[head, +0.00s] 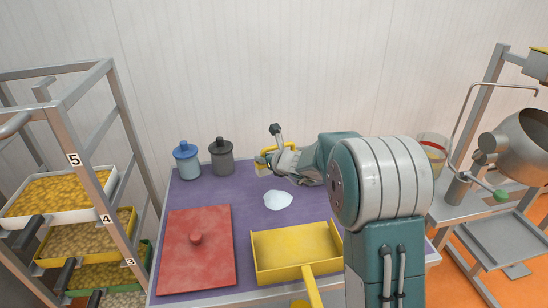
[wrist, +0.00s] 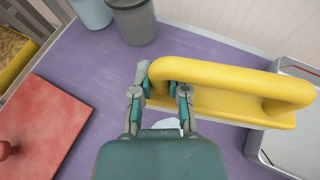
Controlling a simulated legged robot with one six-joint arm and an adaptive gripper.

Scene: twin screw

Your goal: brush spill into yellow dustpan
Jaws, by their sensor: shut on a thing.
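The spill (head: 278,200) is a white patch on the purple table top. The yellow dustpan (head: 297,249) lies in front of it, its handle toward the bottom edge. My gripper (head: 270,160) is behind the spill, shut on the brush, whose yellow handle (wrist: 228,78) fills the upper right of the wrist view. In that view my gripper (wrist: 160,92) has its fingers on the left end of the handle. A bit of white, likely the spill, shows below the fingers. The bristles are mostly hidden, and I cannot tell whether they touch the table.
A red lid-like board (head: 195,262) with a knob lies left of the dustpan. A blue canister (head: 187,161) and a grey canister (head: 221,158) stand at the back left. A tray rack (head: 107,205) is at left. Machinery with a metal drum (head: 522,142) is at right.

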